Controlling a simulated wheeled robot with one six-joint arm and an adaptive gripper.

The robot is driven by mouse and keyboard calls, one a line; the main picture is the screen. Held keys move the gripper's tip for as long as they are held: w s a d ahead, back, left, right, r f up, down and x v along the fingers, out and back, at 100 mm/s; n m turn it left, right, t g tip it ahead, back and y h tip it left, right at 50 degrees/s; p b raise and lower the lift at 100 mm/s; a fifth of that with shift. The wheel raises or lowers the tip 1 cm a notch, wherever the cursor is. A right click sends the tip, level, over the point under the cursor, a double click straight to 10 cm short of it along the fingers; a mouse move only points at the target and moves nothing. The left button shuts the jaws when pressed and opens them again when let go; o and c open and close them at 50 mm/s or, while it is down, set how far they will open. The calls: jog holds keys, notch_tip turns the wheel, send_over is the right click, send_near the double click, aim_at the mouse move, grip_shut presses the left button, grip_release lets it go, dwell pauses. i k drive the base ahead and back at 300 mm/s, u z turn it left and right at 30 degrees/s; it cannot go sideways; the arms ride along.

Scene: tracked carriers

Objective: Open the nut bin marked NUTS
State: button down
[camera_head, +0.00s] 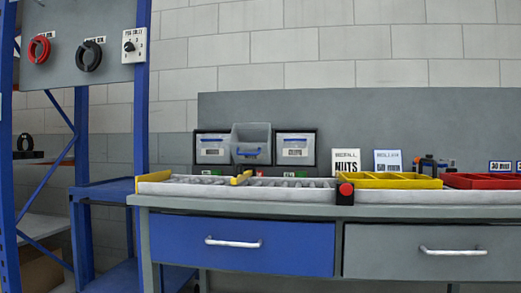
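Three small bins with blue handles stand in a row at the back of the workbench. The left bin (212,149) and the right bin (296,148) sit upright in dark frames, with front labels too small to read. The middle bin (251,136) looks tipped forward, with its grey inside showing and its blue handle low. My gripper is not in view.
The workbench has a closed blue drawer (285,246) and a closed grey drawer (470,265). A long white tray (240,192), a red button (346,189), a yellow tray (395,184) and a red tray (480,181) line its front. A blue rack (142,90) stands at left.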

aim_at(252, 147)
jog(key=z, duration=1.05)
jog(key=i, duration=1.2)
jog(key=u, duration=1.95)
